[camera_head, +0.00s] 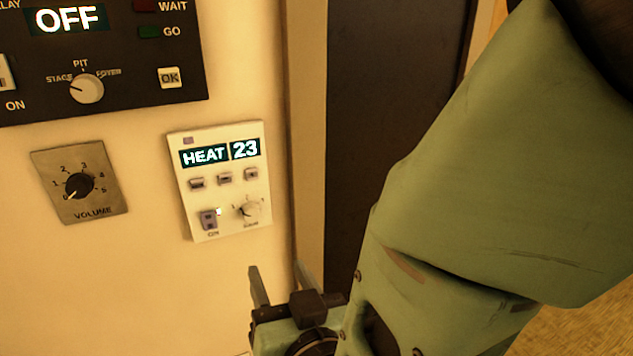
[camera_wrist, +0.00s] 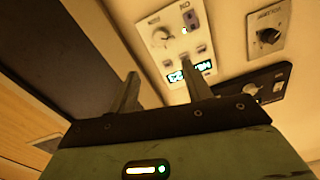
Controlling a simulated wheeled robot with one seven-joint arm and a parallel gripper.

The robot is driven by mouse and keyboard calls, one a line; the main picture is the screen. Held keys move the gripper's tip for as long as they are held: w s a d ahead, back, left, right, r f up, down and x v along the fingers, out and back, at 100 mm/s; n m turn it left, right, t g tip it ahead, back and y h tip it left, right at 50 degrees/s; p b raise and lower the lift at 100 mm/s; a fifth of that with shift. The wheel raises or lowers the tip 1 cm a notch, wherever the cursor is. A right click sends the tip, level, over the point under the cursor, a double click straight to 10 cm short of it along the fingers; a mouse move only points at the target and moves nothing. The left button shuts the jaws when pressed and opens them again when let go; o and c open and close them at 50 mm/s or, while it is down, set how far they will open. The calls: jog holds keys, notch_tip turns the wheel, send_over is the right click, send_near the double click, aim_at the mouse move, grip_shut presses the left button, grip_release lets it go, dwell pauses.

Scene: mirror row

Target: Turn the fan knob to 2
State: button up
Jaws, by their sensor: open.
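The white heat panel (camera_head: 207,222) hangs on the wall and its display reads HEAT 23. The fan knob (camera_head: 248,211) is a small pale dial at the panel's lower right, with small marks around it. Its label and exact setting are too small to read surely. In the wrist view the panel appears upside down, with the knob (camera_wrist: 161,39) near its upper left. My gripper (camera_head: 282,272) is open and empty, below and slightly right of the panel, apart from the knob. In the wrist view its two fingers (camera_wrist: 160,73) point up towards the panel.
A switch (camera_head: 209,219) marked ON sits left of the knob, with three buttons (camera_head: 224,178) above. A VOLUME dial (camera_head: 80,186) is further left, under a black panel (camera_head: 130,87) reading OFF. A door frame (camera_head: 310,130) and dark door (camera_head: 390,100) stand to the right.

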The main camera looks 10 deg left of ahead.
aim_at(252, 214)
jog(key=p+x, duration=0.2)
jog(key=x, duration=1.3)
jog(key=shift+s+a, duration=0.1)
jog(key=c, duration=1)
